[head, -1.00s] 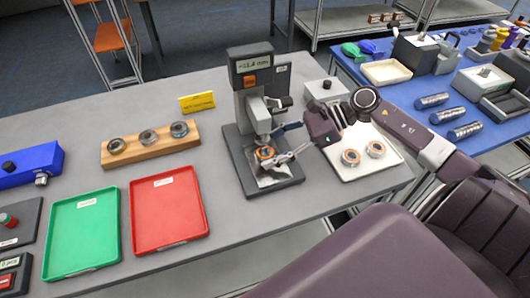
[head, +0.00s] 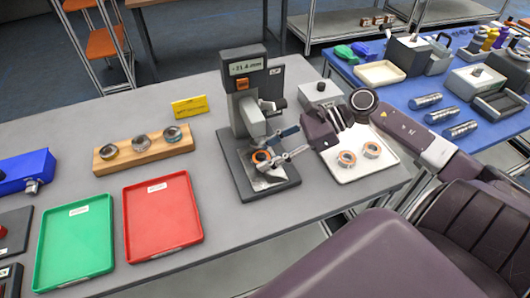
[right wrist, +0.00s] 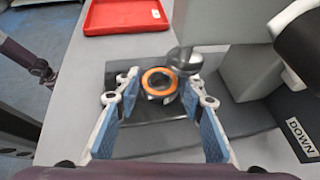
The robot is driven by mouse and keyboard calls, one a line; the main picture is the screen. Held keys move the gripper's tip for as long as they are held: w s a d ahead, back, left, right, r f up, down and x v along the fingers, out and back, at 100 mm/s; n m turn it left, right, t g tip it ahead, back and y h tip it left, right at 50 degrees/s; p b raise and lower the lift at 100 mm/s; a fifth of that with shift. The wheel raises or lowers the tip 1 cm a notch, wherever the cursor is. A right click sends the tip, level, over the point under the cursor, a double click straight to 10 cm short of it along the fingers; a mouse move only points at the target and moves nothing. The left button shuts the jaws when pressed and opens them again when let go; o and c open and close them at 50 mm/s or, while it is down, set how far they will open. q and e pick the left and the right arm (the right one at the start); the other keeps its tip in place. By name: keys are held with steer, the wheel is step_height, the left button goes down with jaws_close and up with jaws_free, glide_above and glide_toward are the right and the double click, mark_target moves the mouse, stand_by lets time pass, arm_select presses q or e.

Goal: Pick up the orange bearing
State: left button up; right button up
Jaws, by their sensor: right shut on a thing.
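The orange bearing (head: 261,157), a ring with an orange band, is at the base of the grey measuring device (head: 247,110), below its spindle. It also shows in the right wrist view (right wrist: 160,83), between the blue-padded fingers and close to a round metal part of the device. My right gripper (head: 273,150) reaches in from the right and is shut on the bearing, one finger on each side; the wrist view shows its fingertips (right wrist: 159,90) beside the ring. Any lift off the base cannot be made out.
A white tray (head: 378,173) with two other bearings lies under my right arm. A red tray (head: 160,215), a green tray (head: 75,245) and a wooden block (head: 120,162) holding 3 bearings stand to the left. Bare table lies between red tray and device.

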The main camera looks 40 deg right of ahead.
steer(key=s+a, duration=0.1)
steer(key=s, duration=0.4)
steer(key=s+a+b, duration=0.1)
steer(key=s, duration=0.5)
steer(key=s+a, duration=0.2)
steer(key=s, duration=0.3)
steer(key=shift+s+r+b, duration=0.1)
steer(key=shift+s+b, duration=0.15)
steer(key=shift+b, duration=0.15)
